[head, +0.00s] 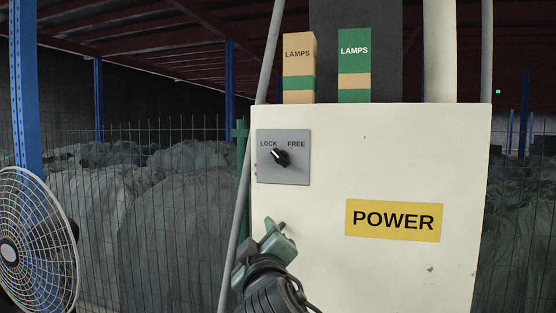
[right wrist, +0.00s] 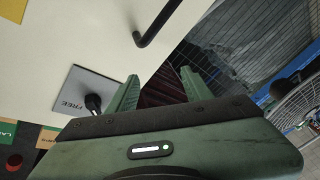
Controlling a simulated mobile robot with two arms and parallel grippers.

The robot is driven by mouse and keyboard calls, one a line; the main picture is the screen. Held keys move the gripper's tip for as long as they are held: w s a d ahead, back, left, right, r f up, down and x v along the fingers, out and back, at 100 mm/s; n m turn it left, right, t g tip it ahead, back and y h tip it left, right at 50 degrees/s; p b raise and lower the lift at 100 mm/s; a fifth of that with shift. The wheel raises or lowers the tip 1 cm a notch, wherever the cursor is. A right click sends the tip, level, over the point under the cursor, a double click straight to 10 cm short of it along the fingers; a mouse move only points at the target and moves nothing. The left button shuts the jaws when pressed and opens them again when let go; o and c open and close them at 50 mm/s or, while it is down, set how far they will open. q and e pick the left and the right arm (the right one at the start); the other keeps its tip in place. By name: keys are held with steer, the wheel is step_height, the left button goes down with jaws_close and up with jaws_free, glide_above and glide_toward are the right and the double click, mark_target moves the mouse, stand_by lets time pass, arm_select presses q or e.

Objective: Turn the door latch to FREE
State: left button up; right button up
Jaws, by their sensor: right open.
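The door latch is a black knob (head: 280,156) on a grey plate (head: 297,175) marked LOCK and FREE, on the white cabinet's front. Its white mark points up-left, toward LOCK. In the right wrist view the knob (right wrist: 94,103) shows left of the fingers, partly hidden by the gripper body, and the plate (right wrist: 73,85) lies behind it. My right gripper (head: 280,227) is open and empty, below the plate in the head view and apart from the knob. Its green fingers also show in the right wrist view (right wrist: 160,84). My left gripper is not in view.
The white cabinet (head: 390,165) carries a yellow POWER sign (head: 394,220). Two LAMPS boxes, tan (head: 299,62) and green (head: 354,60), stand on top. A black bar handle (right wrist: 157,26) sticks out in the wrist view. A fan (head: 38,240) stands left, before wire fencing.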

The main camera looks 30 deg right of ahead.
mark_target(278, 158)
steer(key=s+d+r+m+t+h, duration=0.1)
steer(key=s+r+h, duration=0.1)
steer(key=r, duration=0.4)
steer(key=s+d+r+m+h, duration=0.1)
steer(key=d+r+h, duration=0.1)
steer(key=r, duration=0.5)
steer(key=p+x, duration=0.4)
steer(key=x, duration=0.3)
steer(key=shift+w+a, duration=0.1)
steer(key=shift+w, duration=0.25)
steer(key=shift+f, duration=0.1)
jaws_close()
